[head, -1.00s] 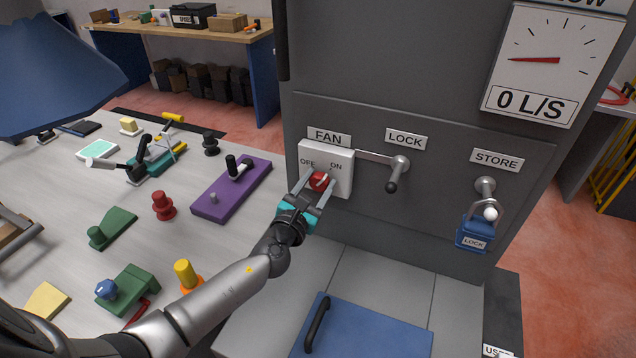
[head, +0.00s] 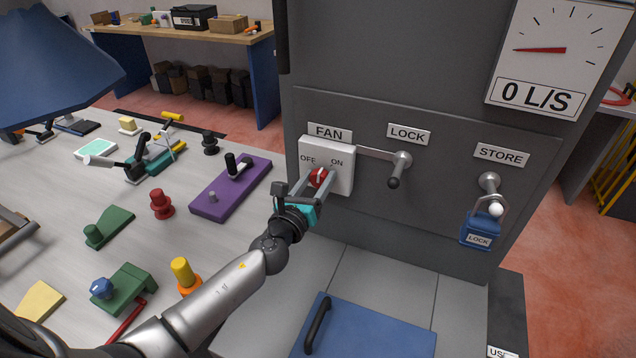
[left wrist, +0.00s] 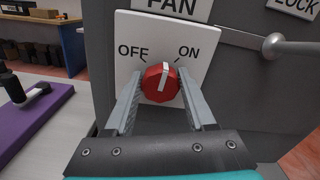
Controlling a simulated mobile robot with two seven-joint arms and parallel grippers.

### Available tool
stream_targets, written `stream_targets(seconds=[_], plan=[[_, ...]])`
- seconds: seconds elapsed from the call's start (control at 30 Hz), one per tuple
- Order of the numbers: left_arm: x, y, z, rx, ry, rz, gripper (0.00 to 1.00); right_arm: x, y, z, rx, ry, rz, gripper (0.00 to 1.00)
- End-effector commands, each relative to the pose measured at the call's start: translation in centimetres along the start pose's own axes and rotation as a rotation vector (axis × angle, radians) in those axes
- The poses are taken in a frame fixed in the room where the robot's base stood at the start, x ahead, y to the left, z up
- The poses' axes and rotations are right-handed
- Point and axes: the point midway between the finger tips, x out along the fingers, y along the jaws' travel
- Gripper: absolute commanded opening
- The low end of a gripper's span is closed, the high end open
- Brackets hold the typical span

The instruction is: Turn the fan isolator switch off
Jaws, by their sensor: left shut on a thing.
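The fan isolator switch is a white plate (head: 343,158) under a FAN label on the grey cabinet. It is marked OFF at left and ON at right. Its red round knob (left wrist: 160,83) carries a white pointer line. In the left wrist view the pointer stands nearly upright, between the OFF and ON marks. My left gripper (head: 318,180) is shut on the red knob, with one finger on each side; its fingers also show in the left wrist view (left wrist: 160,90). The fingers partly hide the knob in the head view. My right gripper is not in view.
Right of the switch are a LOCK lever (head: 400,165) and a blue padlock (head: 479,230) hanging under the STORE label. A gauge (head: 548,55) reads 0 L/S. A purple block (head: 230,188) and other fixtures lie on the table at left.

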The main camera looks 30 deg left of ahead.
Motion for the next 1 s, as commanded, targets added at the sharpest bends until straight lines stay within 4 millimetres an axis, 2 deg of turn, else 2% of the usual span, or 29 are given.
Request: stream_targets(seconds=[0.43,1.0], plan=[[0.0,0.2,-0.1,-0.429,0.0,0.001,0.0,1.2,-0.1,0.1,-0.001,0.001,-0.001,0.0],[0.0,0.3,-0.2,-0.909,0.001,0.001,0.0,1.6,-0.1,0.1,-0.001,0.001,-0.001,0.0]])
